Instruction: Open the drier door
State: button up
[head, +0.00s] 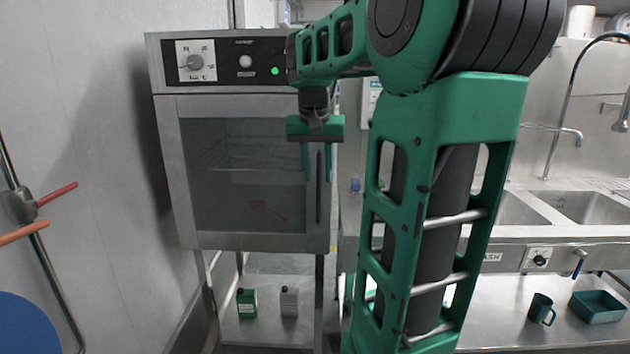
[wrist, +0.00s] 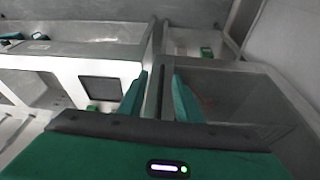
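The drier (head: 160,110) is a steel cabinet on legs at the left of the head view, with a dial and a green light on its black top panel. Its door (head: 240,180) has a dark glass window and looks closed. The upright dark handle (head: 319,205) is along the door's right edge. My gripper (head: 317,178) points down in front of the handle's upper part. In the wrist view, my gripper (wrist: 160,100) has its two green fingers apart, with the dark handle (wrist: 160,85) showing in the gap between them. Contact with the handle cannot be made out.
A sink counter (head: 560,232) is to the right, with a mug (head: 541,309) and a green tray (head: 597,307) on the shelf below. A green container (head: 246,303) and a grey bottle (head: 289,302) stand under the drier. A wall (head: 90,120) is close on the left.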

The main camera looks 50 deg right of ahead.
jog(key=m, duration=0.1)
send_near(318, 172)
jog(key=f, duration=0.2)
jog(key=shift+h, duration=0.3)
jog(key=x, duration=1)
jog(key=shift+w+d+f, duration=0.1)
jog(key=shift+w+f, duration=0.1)
grip_shut()
